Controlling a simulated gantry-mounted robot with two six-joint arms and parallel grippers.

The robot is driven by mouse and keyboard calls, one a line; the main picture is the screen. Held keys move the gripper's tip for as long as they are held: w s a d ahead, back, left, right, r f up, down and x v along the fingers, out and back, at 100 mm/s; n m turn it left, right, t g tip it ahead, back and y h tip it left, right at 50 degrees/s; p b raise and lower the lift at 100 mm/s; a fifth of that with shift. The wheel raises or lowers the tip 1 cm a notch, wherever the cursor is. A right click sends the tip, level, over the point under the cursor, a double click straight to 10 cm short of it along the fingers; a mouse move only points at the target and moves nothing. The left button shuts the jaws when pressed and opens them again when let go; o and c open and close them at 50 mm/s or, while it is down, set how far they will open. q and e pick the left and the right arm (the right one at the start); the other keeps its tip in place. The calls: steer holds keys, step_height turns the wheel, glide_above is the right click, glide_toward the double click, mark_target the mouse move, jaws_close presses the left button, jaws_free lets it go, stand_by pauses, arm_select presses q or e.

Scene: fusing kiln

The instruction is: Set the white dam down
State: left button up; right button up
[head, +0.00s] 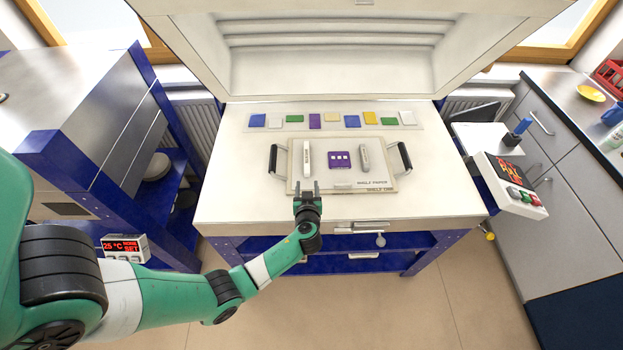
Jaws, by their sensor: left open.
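The white dam (307,157) is a narrow white bar standing lengthwise on the left part of the kiln shelf (375,184), with small lettering on it. A second, greyer bar (364,157) lies on the right part of the shelf. A purple glass square (339,160) with small pale pieces on it lies between the two bars, apart from both. My left gripper (306,187) is open and empty at the shelf's front edge, just in front of the white dam's near end. My right gripper is not in view.
The shelf has black handles at left (274,160) and right (404,157). Behind it lies a strip of coloured glass pieces (318,119). The raised kiln lid (330,70) stands over the back. A control box (510,183) is at the right. The white kiln bed is clear on both sides.

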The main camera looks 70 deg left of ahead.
arm_select(q)
steer(key=shift+s+d+r, duration=0.15)
steer(key=shift+d, duration=0.2)
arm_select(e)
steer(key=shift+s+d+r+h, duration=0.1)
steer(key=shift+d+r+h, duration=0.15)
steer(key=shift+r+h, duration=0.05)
arm_select(q)
steer(key=shift+a, duration=0.15)
